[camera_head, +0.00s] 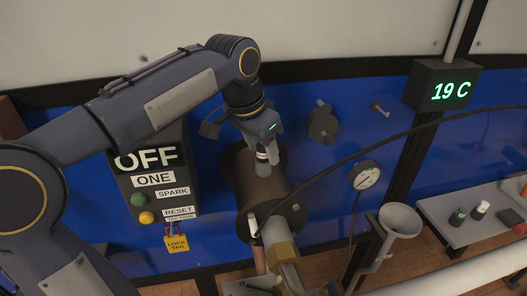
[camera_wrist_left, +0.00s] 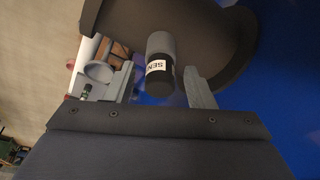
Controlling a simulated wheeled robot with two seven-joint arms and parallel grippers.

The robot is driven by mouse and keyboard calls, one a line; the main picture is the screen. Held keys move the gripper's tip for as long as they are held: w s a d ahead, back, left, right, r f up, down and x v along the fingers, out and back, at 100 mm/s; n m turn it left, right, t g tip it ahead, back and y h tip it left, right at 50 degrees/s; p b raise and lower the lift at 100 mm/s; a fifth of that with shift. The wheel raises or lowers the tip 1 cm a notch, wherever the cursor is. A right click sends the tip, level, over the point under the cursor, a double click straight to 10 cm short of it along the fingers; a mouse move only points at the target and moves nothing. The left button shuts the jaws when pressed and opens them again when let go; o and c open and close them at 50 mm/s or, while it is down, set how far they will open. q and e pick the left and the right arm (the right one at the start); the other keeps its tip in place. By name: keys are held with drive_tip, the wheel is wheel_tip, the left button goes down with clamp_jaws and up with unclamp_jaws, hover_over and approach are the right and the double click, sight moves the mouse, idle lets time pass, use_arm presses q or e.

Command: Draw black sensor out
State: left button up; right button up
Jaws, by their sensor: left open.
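The black sensor (camera_wrist_left: 156,86), with a white label reading "SEN", sticks out on a grey stem from a dark cylindrical housing (camera_head: 262,188). In the head view only a small part of the sensor (camera_head: 262,156) shows under my left gripper (camera_head: 265,148). My left gripper is open, and in the left wrist view its fingers (camera_wrist_left: 160,88) stand on either side of the sensor's black end. Gaps show between the sensor and both fingers. My right gripper is not seen.
A control box (camera_head: 152,180) with buttons and a yellow lock tag (camera_head: 177,243) is left of the housing. A gauge (camera_head: 367,176), a grey funnel (camera_head: 400,219) and a black cable (camera_head: 330,168) are to the right. A shelf (camera_head: 463,232) holds small parts. A display (camera_head: 443,88) reads 19 C.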

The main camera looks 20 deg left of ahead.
use_arm(q)
drive_tip(key=c, duration=1)
drive_tip(key=shift+r+p, duration=2)
drive_tip(key=shift+r, duration=0.05)
drive_tip(key=shift+r, duration=0.15)
wheel_tip(320, 180, up, 3)
drive_tip(key=p, duration=0.3)
drive_tip(key=shift+r+p, duration=0.6)
drive_tip(key=shift+r, duration=0.35)
drive_tip(key=s+d+r, duration=0.2)
drive_tip(key=s, duration=0.3)
drive_tip(key=shift+s+d, duration=0.2)
drive_tip(key=shift+d, duration=0.1)
